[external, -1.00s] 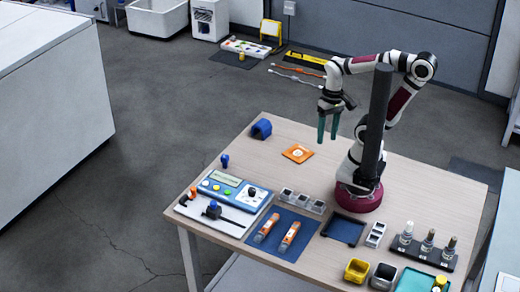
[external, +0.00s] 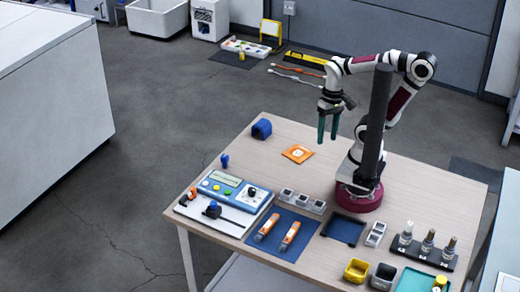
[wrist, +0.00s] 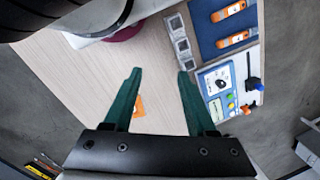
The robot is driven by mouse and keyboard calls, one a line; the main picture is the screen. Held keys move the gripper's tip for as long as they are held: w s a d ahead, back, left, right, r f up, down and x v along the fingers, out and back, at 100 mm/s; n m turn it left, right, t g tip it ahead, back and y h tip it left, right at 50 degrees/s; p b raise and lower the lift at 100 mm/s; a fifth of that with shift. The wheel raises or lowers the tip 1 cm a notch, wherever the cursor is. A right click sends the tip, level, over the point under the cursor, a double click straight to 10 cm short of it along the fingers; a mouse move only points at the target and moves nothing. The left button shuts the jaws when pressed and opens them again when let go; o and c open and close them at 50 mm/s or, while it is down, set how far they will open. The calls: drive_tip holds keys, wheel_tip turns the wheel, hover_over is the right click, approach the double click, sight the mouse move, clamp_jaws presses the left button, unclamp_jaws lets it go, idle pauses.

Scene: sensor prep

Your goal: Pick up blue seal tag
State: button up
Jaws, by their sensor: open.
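No flat blue tag can be made out for certain. A blue block-like piece (external: 261,129) lies at the table's back left corner. A small blue upright piece (external: 225,160) stands at the left table edge. Which of these is the blue seal tag, I cannot tell. An orange square tag with a white mark (external: 298,153) lies flat on the table, and part of it shows in the wrist view (wrist: 139,106). My gripper (external: 328,138) is open and empty, with green fingers pointing down, raised above the table. The fingers also show in the wrist view (wrist: 158,72).
A control panel (external: 228,190) sits at the left edge, beside a blue mat (external: 280,243) with two orange tools. Small grey trays (external: 303,200), a dark tray (external: 343,229), yellow bin (external: 357,269) and bottle rack (external: 424,250) stand toward the front and right. The back left is mostly clear.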

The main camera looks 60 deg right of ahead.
drive_tip(key=shift+o, duration=0.8)
drive_tip(key=n+t+h, duration=0.2)
drive_tip(key=n+t, duration=0.2)
drive_tip(key=t, duration=0.8)
approach(228, 159)
drive_tip(key=d, duration=0.1)
drive_tip(key=w+d, duration=0.2)
drive_tip(key=shift+f, duration=0.35)
drive_tip(key=a+n, duration=0.1)
drive_tip(key=a+f+n+t+y, duration=0.1)
drive_tip(key=shift+s+a+f+n+t+y, duration=0.1)
drive_tip(key=shift+s+f+n+t+y, duration=0.05)
drive_tip(key=shift+f+n+t+y, duration=0.15)
drive_tip(key=x, duration=0.7)
clamp_jaws()
